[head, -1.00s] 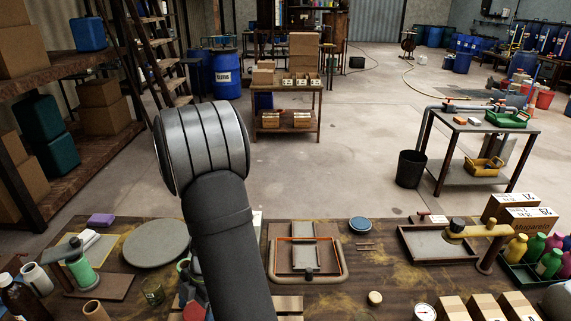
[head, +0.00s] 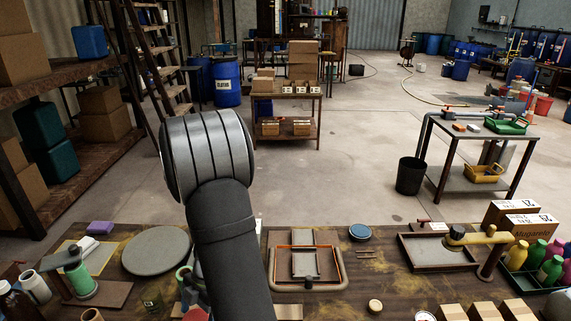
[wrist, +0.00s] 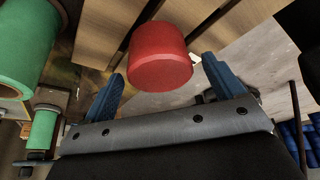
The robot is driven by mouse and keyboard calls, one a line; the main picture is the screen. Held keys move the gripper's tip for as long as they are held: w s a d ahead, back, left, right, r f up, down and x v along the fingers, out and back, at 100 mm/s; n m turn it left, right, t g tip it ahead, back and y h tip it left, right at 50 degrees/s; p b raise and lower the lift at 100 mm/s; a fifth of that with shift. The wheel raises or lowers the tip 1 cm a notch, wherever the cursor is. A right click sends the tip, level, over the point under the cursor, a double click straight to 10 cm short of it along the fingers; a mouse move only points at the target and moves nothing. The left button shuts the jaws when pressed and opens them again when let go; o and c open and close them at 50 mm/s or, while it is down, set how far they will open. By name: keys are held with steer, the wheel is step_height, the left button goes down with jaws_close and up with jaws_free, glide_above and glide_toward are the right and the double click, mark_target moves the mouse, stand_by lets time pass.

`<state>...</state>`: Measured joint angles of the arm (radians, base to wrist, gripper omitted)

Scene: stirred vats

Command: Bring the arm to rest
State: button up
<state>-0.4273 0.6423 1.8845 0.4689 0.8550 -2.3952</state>
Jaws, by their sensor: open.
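My gripper (wrist: 162,76) shows in the wrist view with its two blue fingers spread wide. A red cylinder-shaped thing (wrist: 160,58) appears between and beyond the fingers, with a visible gap on each side. It looks apart from them, though its distance is hard to judge. A bit of red (head: 196,313) shows just left of the arm's lower part.
The workbench holds a round grey disc (head: 157,250), an orange-edged framed tray (head: 279,271), a blue-topped round tin (head: 360,232) and cartons (head: 519,240) at the right. Green spools (wrist: 18,50) stand left in the wrist view, near wooden slats (wrist: 108,28). Open floor lies beyond the bench.

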steer(key=v, duration=0.9)
steer(key=x, duration=1.2)
steer(key=shift+s+f, duration=0.1)
steer(key=shift+f, duration=0.25)
step_height(320, 180, up, 4)
steer(key=shift+a+r, duration=0.1)
steer(key=shift+r, duration=0.15)
steer(key=w+d+r, duration=0.1)
steer(key=d+r, duration=0.6)
steer(key=d, duration=0.5)
steer(key=w+d+f+m+t+y, duration=0.1)
steer(key=w+d+m+t, duration=0.1)
steer(key=w+d+m, duration=0.45)
steer(key=w+d+f+m+t+y, duration=0.1)
steer(key=w+d+f+m+t, duration=0.15)
steer(key=d+m, duration=0.6)
steer(key=w+d+m+t+h, duration=0.1)
steer(key=d+m+t+h, duration=0.2)
steer(key=d+m, duration=0.7)
steer(key=d, duration=1)
steer(key=shift+w+f+m+h, duration=0.25)
steer(key=shift+w+m+h, duration=0.15)
steer(key=shift+d, duration=0.1)
steer(key=o, duration=0.3)
